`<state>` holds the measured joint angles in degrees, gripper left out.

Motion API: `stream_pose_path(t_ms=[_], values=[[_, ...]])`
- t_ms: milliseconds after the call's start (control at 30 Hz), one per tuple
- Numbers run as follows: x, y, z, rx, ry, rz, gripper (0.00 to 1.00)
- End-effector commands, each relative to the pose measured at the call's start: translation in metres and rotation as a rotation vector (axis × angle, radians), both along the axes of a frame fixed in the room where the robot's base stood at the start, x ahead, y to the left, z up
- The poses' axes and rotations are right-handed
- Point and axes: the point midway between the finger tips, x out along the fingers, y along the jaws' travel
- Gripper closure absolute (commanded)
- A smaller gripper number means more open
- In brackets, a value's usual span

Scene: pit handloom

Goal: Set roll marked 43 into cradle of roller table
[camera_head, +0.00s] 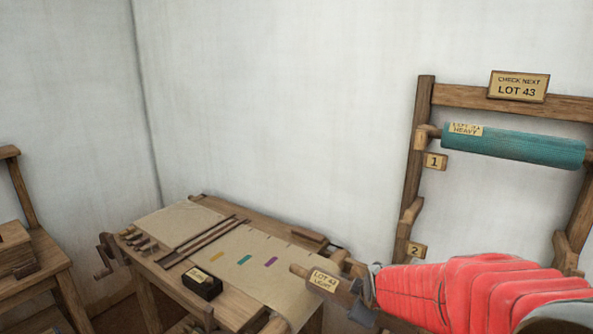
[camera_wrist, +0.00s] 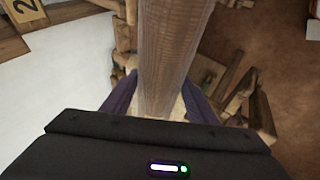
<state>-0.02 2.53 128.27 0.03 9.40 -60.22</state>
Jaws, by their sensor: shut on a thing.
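The roll marked LOT 43 (camera_head: 335,288) is a brownish roll with a wooden end and a tan label whose lower line is hard to read. My gripper (camera_head: 364,297) is shut on it, near the table's right end. In the wrist view the roll (camera_wrist: 170,50) runs lengthwise between the two dark fingers of my gripper (camera_wrist: 160,100). The roller table (camera_head: 175,280) is wooden, with a cloth (camera_head: 225,262) spread over its top and a crank at its left end. I cannot clearly make out the cradle; the roll and my arm cover part of the table's right end.
A wooden rack (camera_head: 424,130) stands at the right. A teal roll (camera_head: 530,148) rests on its level 1, under a sign (camera_head: 518,87) reading CHECK NEXT LOT 43. Level 2 shows no roll. A small dark box (camera_head: 202,284) sits on the table. A wooden bench (camera_head: 45,260) stands at left.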

Motion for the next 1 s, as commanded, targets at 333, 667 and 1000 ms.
stream_pose_path(t_ms=[333,667,1000], values=[[0.001,0.000,0.055,0.000,-0.007,0.000,0.90],[0.014,0.000,0.066,0.000,-0.001,-0.001,0.90],[0.019,0.000,0.017,-0.001,0.003,-0.002,0.90]])
